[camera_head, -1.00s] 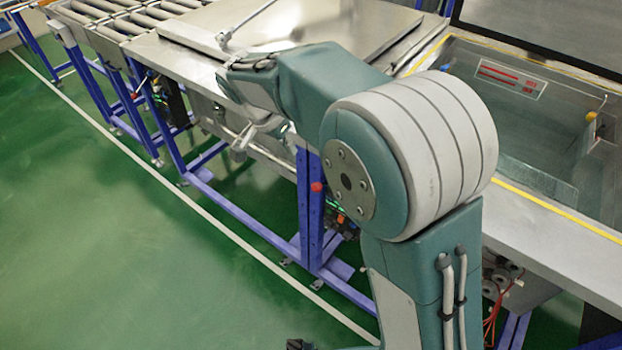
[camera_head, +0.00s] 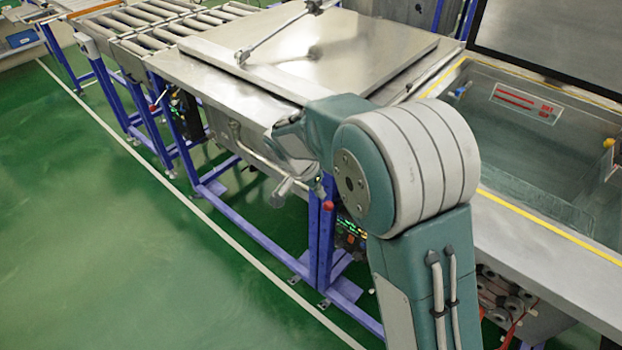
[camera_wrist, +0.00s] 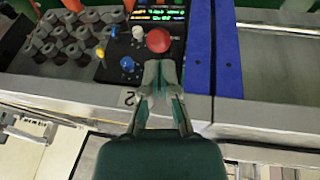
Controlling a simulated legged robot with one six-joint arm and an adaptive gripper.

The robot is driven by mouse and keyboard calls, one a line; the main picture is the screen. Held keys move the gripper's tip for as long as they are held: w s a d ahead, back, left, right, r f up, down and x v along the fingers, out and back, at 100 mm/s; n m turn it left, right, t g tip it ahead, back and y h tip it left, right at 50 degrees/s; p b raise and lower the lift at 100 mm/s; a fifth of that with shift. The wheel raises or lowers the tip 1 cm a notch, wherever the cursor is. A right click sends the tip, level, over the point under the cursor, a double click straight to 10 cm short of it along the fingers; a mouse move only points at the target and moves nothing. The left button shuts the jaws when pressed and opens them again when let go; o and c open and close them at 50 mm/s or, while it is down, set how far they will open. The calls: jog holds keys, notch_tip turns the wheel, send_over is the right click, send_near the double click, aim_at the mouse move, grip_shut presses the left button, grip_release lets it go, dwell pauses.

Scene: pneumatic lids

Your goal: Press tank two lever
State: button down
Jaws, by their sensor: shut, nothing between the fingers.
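In the wrist view, my gripper (camera_wrist: 160,68) is shut and empty, its tips just below a red round button (camera_wrist: 158,40) in the picture. The button sits on a dark control panel (camera_wrist: 145,15) with a lit display. Beside it are a white knob (camera_wrist: 138,32), a blue knob (camera_wrist: 127,63) and a small yellow one (camera_wrist: 99,52). Which of these is the tank two lever I cannot tell, nor whether the tips touch anything.
An open tank (camera_head: 540,130) with a yellow-striped edge is at right. Blue frame legs (camera_head: 318,240) and a pipe with a valve (camera_head: 280,192) stand out at the front. Rows of grey fittings (camera_wrist: 70,45) flank the panel. The green floor (camera_head: 120,260) is clear at left.

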aim_at(325, 204)
jog(key=shift+x, duration=1.75)
jog(key=shift+s+a+f, duration=0.1)
jog(key=shift+a, duration=0.05)
notch_tip(325, 204, down, 13)
jog(key=s+a+t+h, duration=0.1)
jog(key=t, duration=0.1)
jog(key=shift+s+h, duration=0.3)
jog(key=shift+h, duration=0.1)
jog(key=shift+a, duration=0.15)
dwell(0.6)
jog(key=shift+r, duration=0.75)
jog(key=shift+r, duration=0.1)
